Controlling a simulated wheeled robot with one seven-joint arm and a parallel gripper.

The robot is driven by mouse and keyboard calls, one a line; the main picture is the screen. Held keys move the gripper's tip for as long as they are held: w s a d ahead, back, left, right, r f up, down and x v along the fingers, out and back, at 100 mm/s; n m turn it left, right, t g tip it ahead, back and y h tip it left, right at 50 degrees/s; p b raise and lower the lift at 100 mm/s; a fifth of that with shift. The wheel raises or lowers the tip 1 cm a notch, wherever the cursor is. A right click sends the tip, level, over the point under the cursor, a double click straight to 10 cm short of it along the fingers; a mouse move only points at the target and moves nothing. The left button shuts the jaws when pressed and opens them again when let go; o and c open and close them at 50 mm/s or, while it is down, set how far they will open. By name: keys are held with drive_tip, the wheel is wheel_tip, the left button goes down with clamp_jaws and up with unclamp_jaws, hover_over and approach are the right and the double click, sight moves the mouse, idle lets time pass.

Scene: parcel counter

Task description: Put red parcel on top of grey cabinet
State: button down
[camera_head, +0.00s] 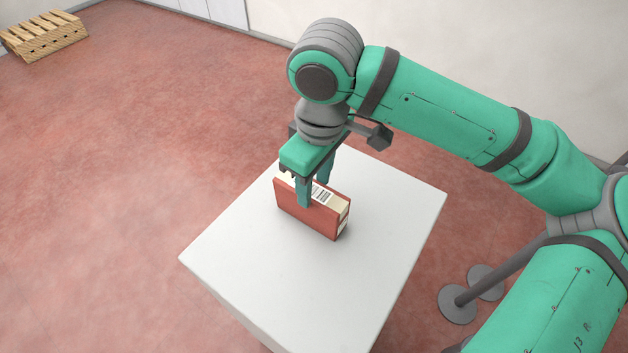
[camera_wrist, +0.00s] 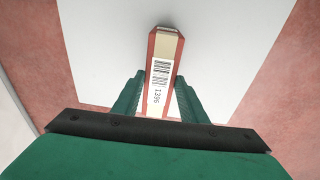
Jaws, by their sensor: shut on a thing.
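The red parcel (camera_head: 310,212) is a slim box with a cream edge and a white barcode label. It stands on its long narrow side on, or just over, a pale white-grey block with a flat top (camera_head: 240,260), which may be the grey cabinet; I cannot tell whether the two touch. My gripper (camera_head: 316,188) is above the parcel, its fingers shut on the two broad faces. In the wrist view the parcel (camera_wrist: 163,62) sits between the fingers of my gripper (camera_wrist: 160,97), label facing the camera. The parcel's far face is hidden.
The top around the parcel is bare. A wooden pallet-like stack (camera_head: 45,36) lies on the red floor at the far left. Round grey post bases (camera_head: 458,304) stand on the floor right of the block. A pale wall runs along the back.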

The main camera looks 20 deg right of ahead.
drive_tip(key=c, duration=1.1)
unclamp_jaws()
wheel_tip(320, 180, up, 12)
drive_tip(key=s, duration=0.1)
drive_tip(key=shift+d, duration=0.15)
